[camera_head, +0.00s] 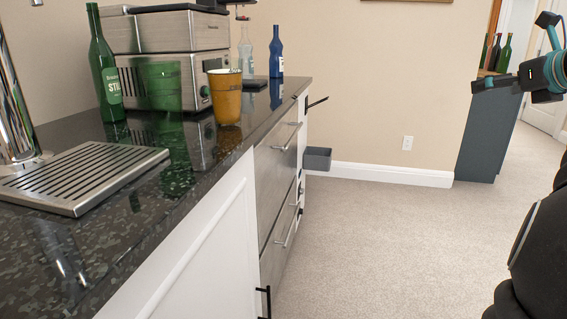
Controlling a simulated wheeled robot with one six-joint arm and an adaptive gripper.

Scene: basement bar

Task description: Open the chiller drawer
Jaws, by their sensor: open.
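The chiller has two stainless steel drawer fronts under the counter. The upper drawer (273,172) and the lower drawer (279,241) each have a long horizontal bar handle, the upper handle (290,138) and the lower handle (290,226). Both fronts look shut, seen at a steep angle. My gripper (478,86) shows small and dark at the upper right, at the end of my teal-ringed arm. It is far to the right of the drawers and touches nothing. It looks empty, and its fingertips are too small to make out clearly.
The dark counter (120,242) carries a drip tray (85,175), an amber cup (226,97), a steel appliance (165,60) and several bottles. A grey box (318,158) and a dark bar stick out beyond the drawers. Carpet (390,245) in front is clear. A dark cabinet (488,127) stands right.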

